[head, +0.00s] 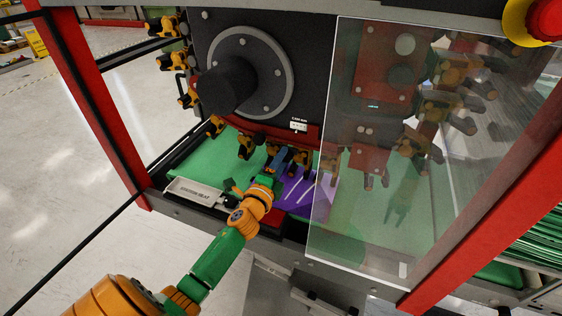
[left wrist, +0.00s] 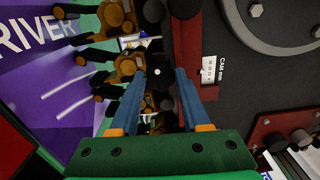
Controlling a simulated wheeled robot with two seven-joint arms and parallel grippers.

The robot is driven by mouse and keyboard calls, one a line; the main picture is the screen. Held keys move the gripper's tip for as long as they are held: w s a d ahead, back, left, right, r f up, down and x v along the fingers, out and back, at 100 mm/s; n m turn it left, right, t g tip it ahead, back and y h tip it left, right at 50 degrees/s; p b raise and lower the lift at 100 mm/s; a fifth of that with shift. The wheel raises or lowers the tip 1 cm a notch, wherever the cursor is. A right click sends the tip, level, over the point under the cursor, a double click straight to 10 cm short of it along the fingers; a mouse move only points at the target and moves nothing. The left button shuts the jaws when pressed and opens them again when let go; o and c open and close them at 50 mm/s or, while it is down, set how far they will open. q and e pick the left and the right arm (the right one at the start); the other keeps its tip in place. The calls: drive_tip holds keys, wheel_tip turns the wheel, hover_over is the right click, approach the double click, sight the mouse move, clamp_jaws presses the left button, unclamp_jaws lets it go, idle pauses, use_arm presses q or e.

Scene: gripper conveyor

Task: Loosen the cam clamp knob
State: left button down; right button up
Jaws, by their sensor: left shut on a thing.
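My left gripper (head: 277,158) reaches in from the front, with its blue fingers at the row of orange-and-black grippers under the machine's dark face. In the left wrist view the blue fingers (left wrist: 160,76) stand on either side of a small dark knob (left wrist: 158,82), which I take to be the cam clamp knob, and are shut on it. The knob lies beside a red bar, close to the white CAM label (left wrist: 209,70). That label also shows in the head view (head: 298,126). The knob's shape is hard to make out, and in the head view my fingers cover it. My right gripper is out of view.
A clear panel (head: 345,215) stands close on the right. A large round dark hub (head: 228,88) sticks out above left. A red button (head: 546,18) is at the top right.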

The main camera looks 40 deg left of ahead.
use_arm(q)
drive_tip(key=shift+r, duration=0.1)
idle(0.5)
drive_tip(key=shift+c, duration=1.9)
unclamp_jaws()
drive_tip(key=shift+w, duration=0.1)
drive_tip(key=v, duration=0.7)
drive_tip(key=shift+b, duration=0.3)
